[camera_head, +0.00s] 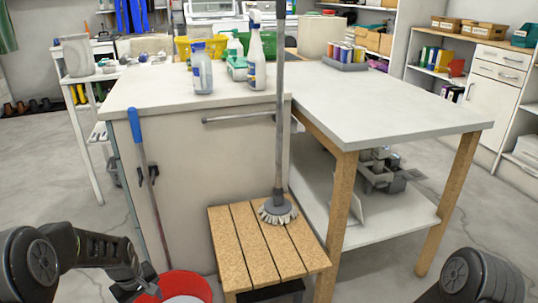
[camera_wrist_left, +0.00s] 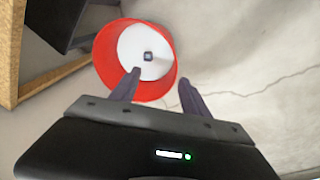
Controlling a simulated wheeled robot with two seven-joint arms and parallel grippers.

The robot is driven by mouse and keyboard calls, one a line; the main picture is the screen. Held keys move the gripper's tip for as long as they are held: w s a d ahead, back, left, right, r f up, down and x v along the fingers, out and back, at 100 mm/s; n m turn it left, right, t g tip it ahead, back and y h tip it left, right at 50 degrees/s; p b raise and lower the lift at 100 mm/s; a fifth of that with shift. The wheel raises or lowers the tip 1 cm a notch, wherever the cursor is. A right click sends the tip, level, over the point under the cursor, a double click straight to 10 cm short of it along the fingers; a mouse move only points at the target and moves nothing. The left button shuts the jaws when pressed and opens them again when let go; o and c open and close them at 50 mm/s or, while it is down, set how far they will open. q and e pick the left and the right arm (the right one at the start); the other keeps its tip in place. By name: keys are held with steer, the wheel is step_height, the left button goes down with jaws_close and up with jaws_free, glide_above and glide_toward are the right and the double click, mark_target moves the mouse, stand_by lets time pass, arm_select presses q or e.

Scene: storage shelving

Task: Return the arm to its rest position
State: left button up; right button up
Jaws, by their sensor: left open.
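My left arm comes in from the lower left in the head view, and its gripper (camera_head: 137,288) is low beside the red bucket (camera_head: 188,283). In the left wrist view the left gripper (camera_wrist_left: 160,84) has its two fingers spread apart with nothing between the tips. The red bucket (camera_wrist_left: 166,75) lies beyond the fingertips, with a white round inside and a small dark square at its middle. Part of my right arm shows at the lower right of the head view, but its gripper is out of view.
A wooden slatted stool (camera_head: 233,246) stands beside the bucket with a grey-handled brush (camera_head: 278,211) upright on it. A white counter (camera_head: 395,112) behind holds spray bottles (camera_head: 257,60). A blue-handled tool (camera_head: 136,128) leans on the cabinet. Bare floor lies right of the bucket in the wrist view.

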arm_select(q)
steer(key=s+d+f+m+t+h, duration=0.1)
steer(key=s+d+f+m, duration=0.15)
steer(key=d+f, duration=0.35)
steer(key=s+d+f+m+t+h, duration=0.1)
steer(key=s+d+f+m, duration=0.2)
steer(key=d, duration=0.5)
steer(key=s+d+f+m+g+h, duration=0.1)
steer(key=s+d+f, duration=0.3)
steer(key=s+d, duration=0.3)
steer(key=s+d+f+m+g+h, duration=0.1)
steer(key=s+d+f, duration=0.35)
steer(key=s, duration=0.35)
steer(key=s+d+r+p, duration=0.1)
steer(key=s+r+p, duration=0.1)
steer(key=r+p, duration=1.4)
steer(key=s+d+r+g+p, duration=0.1)
steer(key=d+r+p, duration=0.1)
steer(key=r+p, duration=1.3)
steer(key=shift+s+r+m+p, duration=0.35)
steer(key=shift+s+r, duration=0.05)
steer(key=shift+r, duration=0.2)
arm_select(e)
step_height(320, 180, up, 32)
steer(key=s+a, duration=0.1)
steer(key=s, duration=0.1)
steer(key=shift+s+a+g, duration=0.2)
steer(key=shift+a+g, duration=0.1)
steer(key=shift+a, duration=0.1)
